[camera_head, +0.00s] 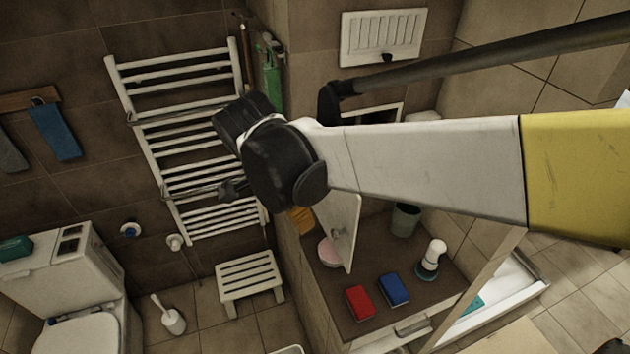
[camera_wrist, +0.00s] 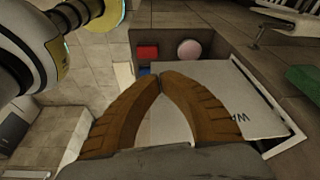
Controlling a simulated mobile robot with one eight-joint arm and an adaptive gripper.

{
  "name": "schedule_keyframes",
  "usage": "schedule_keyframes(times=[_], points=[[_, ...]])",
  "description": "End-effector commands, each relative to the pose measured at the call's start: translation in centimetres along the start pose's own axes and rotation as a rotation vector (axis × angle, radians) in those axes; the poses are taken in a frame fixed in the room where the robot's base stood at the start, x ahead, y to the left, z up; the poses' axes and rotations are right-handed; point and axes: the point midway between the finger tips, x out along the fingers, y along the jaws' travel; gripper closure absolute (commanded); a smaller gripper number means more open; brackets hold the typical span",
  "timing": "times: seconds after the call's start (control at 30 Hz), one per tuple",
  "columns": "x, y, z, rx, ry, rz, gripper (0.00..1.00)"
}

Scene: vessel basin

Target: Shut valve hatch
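The valve hatch door is a white panel (camera_head: 343,230) standing open from the wall above the brown counter in the head view. In the wrist view, the white door (camera_wrist: 205,85) shows part of a printed label, "WA". A light frame (camera_wrist: 272,92) borders it on the right, with a dark gap between. My gripper (camera_wrist: 161,77) has brown-orange fingers whose tips meet, with nothing visible between them. They overlap the door in the wrist view; I cannot tell whether they touch it. In the head view, my arm hides much of the hatch opening, and only an orange patch (camera_head: 300,219) shows left of the door.
The counter (camera_head: 350,316) holds a red box (camera_head: 360,301), a blue box (camera_head: 393,289), a pink round dish (camera_head: 329,252), a grey cup (camera_head: 405,220) and a white dispenser (camera_head: 431,258).

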Motion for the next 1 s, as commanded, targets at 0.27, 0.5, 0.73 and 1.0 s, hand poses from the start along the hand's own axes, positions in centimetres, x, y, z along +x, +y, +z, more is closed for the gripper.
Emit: schedule_keyframes(times=[0.27,0.5,0.73,1.0], points=[[-1.1,-1.3,1.9,0.140,0.048,0.048,1.00],[3.0,-1.1,1.7,0.141,0.046,0.046,1.00],[7.9,-0.9,1.5,0.140,0.046,0.046,1.00],[9.6,-0.3,-1.5,0.141,0.046,0.046,1.00]])
